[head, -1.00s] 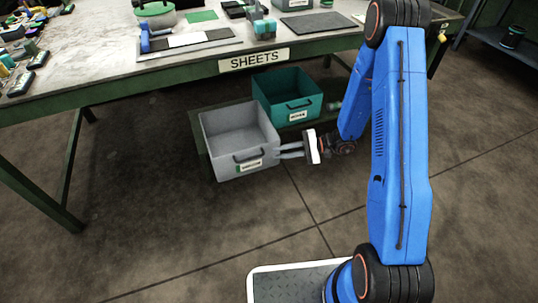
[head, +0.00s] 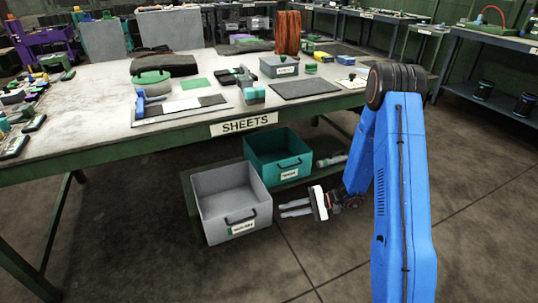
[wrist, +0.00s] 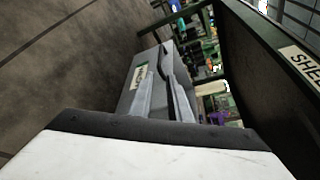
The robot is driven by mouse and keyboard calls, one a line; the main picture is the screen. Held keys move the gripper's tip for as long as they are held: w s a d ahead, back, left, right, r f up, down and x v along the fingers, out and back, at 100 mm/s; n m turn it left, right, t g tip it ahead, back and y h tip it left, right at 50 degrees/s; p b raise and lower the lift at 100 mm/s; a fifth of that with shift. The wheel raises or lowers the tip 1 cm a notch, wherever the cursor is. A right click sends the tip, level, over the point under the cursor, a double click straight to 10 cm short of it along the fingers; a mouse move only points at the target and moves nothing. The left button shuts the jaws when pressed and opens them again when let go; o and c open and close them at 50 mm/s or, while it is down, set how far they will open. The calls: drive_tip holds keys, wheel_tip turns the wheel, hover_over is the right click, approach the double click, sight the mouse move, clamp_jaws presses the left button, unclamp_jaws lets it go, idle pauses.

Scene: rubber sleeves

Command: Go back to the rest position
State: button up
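My gripper (head: 282,209) is low in the head view, just right of the open grey bin (head: 220,237), with its fingers pointing left towards the bin. The two pale fingers show a gap between them in the wrist view (wrist: 165,100), with nothing held. The gripper is open. In the wrist view the grey bin with its label (wrist: 139,75) lies straight beyond the fingertips. My blue arm reaches down at the right of the head view.
A teal bin (head: 262,153) stands behind the grey one on a low shelf (head: 190,190) under the table. The table (head: 105,90), with a SHEETS sign (head: 244,124), overhangs behind and carries several items. The floor at right is clear. Other benches stand at the back right.

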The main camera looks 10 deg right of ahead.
drive_tip(key=shift+r, duration=0.1)
drive_tip(key=s+r+n+g+h, duration=0.3)
drive_tip(key=s+r+n+h, duration=0.3)
drive_tip(key=s+r, duration=1)
drive_tip(key=s+d+r+n+t+h, duration=0.1)
drive_tip(key=s+d+r+t+h, duration=0.6)
drive_tip(key=s+r, duration=0.8)
drive_tip(key=d+h, duration=0.2)
drive_tip(key=d, duration=0.2)
drive_tip(key=shift+d, duration=0.35)
